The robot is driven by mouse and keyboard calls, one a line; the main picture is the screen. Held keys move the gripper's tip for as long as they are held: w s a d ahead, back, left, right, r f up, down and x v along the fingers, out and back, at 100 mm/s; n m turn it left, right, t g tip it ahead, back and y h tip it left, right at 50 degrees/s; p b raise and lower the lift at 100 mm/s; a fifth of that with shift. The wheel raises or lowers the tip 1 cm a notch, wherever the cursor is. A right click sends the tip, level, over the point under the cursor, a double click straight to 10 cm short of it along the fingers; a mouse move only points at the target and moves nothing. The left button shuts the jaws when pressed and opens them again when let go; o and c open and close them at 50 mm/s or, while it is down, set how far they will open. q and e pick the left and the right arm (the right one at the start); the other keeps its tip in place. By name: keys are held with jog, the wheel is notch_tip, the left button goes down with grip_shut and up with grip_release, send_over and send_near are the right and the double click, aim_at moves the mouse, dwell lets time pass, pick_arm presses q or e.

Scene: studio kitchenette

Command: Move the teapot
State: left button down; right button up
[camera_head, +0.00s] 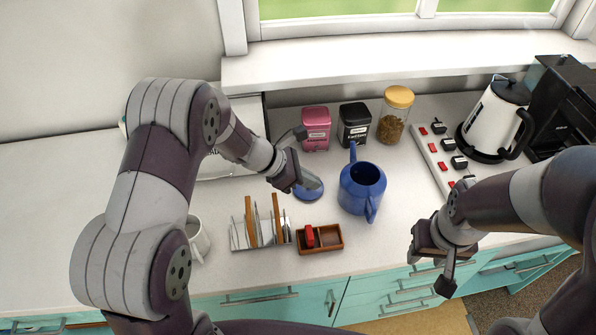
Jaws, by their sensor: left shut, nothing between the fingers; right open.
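The blue teapot (361,189) stands upright on the counter, its open top showing and its spout pointing to the back. A round blue piece, apparently its lid (314,194), lies on the counter to its left. My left gripper (306,181) is shut and empty, over the lid and left of the teapot; it partly hides the lid. I cannot tell whether it touches the lid. My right gripper (432,268) is open and empty, in front and to the right of the teapot, near the counter's front edge.
A pink tin (315,129), a black tin (354,125) and a yellow-lidded jar (395,113) stand behind. A rack (262,232) and a wooden box (330,239) are in front. A power strip (436,157) and kettle (493,119) are right; a white mug (197,238) is left.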

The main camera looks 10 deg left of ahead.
aim_at(385, 181)
pick_arm(q)
jog(key=d, duration=0.2)
jog(key=w+d+f+p, duration=0.1)
jog(key=d+f, duration=0.1)
jog(key=d, duration=0.1)
jog(key=shift+w+d+p, duration=0.3)
jog(key=shift+w+p, duration=0.05)
jog(key=shift+p, duration=0.05)
jog(key=shift+d, duration=0.1)
jog(key=shift+w+d+f, duration=0.1)
jog(key=shift+w+d, duration=0.05)
jog(key=shift+d, duration=0.25)
jog(key=w+d, duration=0.1)
jog(key=d, duration=0.3)
jog(key=w+d+b, duration=0.1)
jog(key=d, duration=0.3)
jog(key=w+d, duration=0.1)
jog(key=d, duration=0.3)
jog(key=shift+w, duration=0.4)
jog(key=shift+a, duration=0.1)
